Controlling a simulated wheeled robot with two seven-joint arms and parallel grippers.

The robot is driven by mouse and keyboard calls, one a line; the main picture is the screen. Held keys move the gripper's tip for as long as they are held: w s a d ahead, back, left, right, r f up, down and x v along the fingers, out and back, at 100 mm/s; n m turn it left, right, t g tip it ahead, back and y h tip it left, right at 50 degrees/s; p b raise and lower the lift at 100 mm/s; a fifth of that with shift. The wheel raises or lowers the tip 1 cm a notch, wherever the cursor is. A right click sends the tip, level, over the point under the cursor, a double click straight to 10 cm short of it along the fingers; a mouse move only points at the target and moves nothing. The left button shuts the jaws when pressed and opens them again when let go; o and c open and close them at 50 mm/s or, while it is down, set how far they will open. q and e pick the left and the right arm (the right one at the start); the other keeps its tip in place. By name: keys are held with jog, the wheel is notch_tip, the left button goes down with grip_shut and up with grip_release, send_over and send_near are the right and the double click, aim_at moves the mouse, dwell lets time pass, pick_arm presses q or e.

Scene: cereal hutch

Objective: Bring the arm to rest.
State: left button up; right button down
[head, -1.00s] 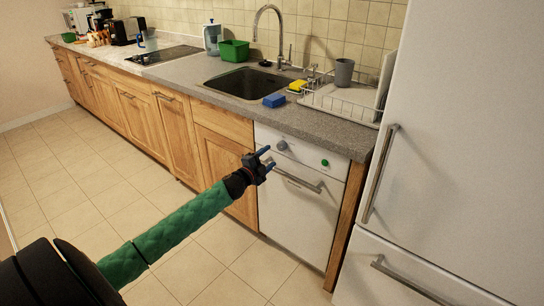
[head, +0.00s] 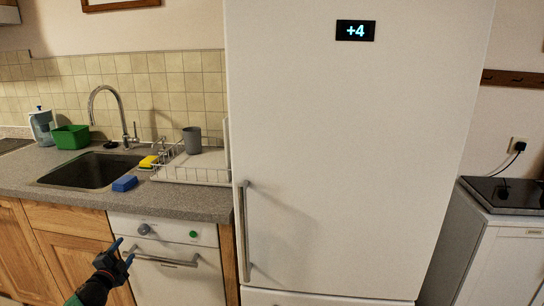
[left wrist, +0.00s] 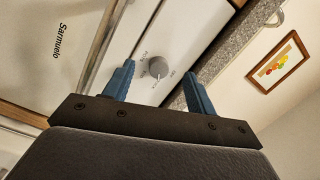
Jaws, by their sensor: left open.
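My left gripper (head: 122,247) is in front of the white dishwasher (head: 180,283), close to its grey knob (head: 144,229) and above the left end of its bar handle. Its two blue fingers are spread, with nothing between them. In the left wrist view the open fingers (left wrist: 159,86) frame the grey knob (left wrist: 158,67), which lies beyond them; I cannot tell the exact gap. My right gripper is not in any view.
The tall white fridge (head: 350,150) with its vertical handle (head: 243,232) stands to the right of the dishwasher. The grey counter (head: 200,200) above holds the sink (head: 92,170), a blue sponge (head: 124,183) and a dish rack (head: 195,174). A low white appliance (head: 497,250) stands further right.

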pick_arm(q)
jog(key=s+d+f+n+g+h+p, duration=0.1)
jog(key=s+d+g, duration=0.4)
jog(key=s+d, duration=0.8)
jog(key=s+d+f+n+g+h+p, duration=0.1)
jog(key=s+d+f+n+g+p, duration=0.2)
jog(key=s+d, duration=1.1)
jog(key=s+d+f+n+g+p, duration=0.3)
jog(key=s+d+f+n+g, duration=0.3)
jog(key=s+d, duration=0.8)
jog(key=s+f+g, duration=0.1)
jog(key=s, duration=0.4)
jog(key=shift+s+n+g+h, duration=0.3)
jog(key=shift+s+n+h, duration=0.05)
jog(key=shift+n+h, duration=0.05)
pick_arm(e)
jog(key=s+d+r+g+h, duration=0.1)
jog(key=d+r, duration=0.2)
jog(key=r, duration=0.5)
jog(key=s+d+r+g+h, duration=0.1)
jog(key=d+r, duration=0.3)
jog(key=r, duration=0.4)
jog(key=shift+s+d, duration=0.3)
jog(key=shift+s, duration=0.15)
pick_arm(q)
jog(key=shift+f, duration=0.1)
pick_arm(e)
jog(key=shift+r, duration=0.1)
